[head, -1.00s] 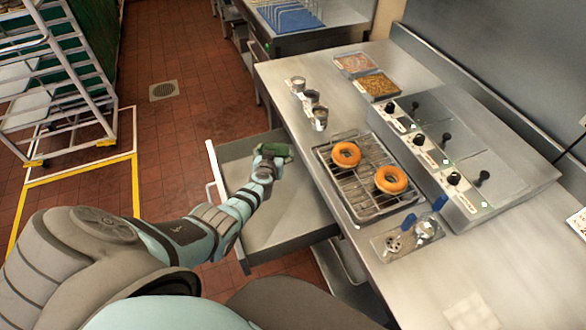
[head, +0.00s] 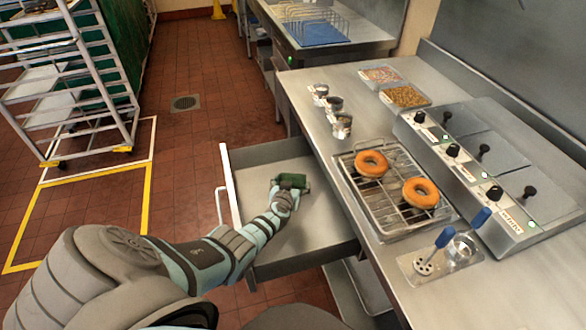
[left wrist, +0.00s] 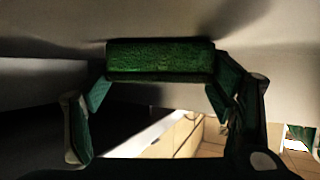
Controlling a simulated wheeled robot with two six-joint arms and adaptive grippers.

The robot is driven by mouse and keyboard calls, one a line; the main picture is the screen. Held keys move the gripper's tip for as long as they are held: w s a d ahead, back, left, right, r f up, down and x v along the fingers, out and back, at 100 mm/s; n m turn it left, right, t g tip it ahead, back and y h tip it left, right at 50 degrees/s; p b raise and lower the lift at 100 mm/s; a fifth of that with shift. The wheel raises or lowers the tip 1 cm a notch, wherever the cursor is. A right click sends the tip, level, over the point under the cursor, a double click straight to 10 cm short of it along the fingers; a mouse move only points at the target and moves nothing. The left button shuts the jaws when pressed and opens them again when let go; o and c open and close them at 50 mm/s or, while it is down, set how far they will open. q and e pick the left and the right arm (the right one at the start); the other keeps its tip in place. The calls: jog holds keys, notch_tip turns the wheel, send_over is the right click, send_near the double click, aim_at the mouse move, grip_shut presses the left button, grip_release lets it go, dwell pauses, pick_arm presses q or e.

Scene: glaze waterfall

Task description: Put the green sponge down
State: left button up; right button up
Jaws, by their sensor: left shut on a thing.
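The green sponge (head: 291,181) is held in my left gripper (head: 284,191), over the inside of the open drawer (head: 231,190) in the head view. In the left wrist view the sponge (left wrist: 160,60) spans the gap between the fingertips of my left gripper (left wrist: 160,76), with a finger at each end. The gripper is shut on it. I cannot tell whether the sponge touches the drawer floor. The rest of the drawer looks empty. My right gripper is not in view.
The counter right of the drawer holds a wire rack (head: 385,200) with two doughnuts (head: 371,163), small metal cups (head: 334,105), topping trays (head: 405,95) and a fryer-like unit with knobs (head: 490,170). A wheeled rack (head: 70,100) stands on the floor at left.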

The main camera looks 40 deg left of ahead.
pick_arm(q)
jog(key=shift+f, duration=0.15)
jog(key=shift+o, duration=1.3)
jog(key=shift+f, duration=0.1)
jog(key=o, duration=0.5)
jog(key=shift+c, duration=0.2)
jog(key=shift+r, duration=0.2)
jog(key=p+v, duration=0.3)
jog(key=r+p+v, duration=0.1)
jog(key=p+v, duration=0.2)
jog(key=shift+s+d+r, duration=0.1)
jog(key=shift+r, duration=0.05)
jog(key=p+v, duration=0.1)
jog(key=v, duration=0.2)
jog(key=p+v, duration=0.1)
jog(key=v, duration=0.1)
jog(key=shift+s+d+f+p, duration=0.1)
jog(key=shift+s+f+p, duration=0.1)
jog(key=shift+s+p, duration=0.15)
jog(key=shift+f, duration=0.15)
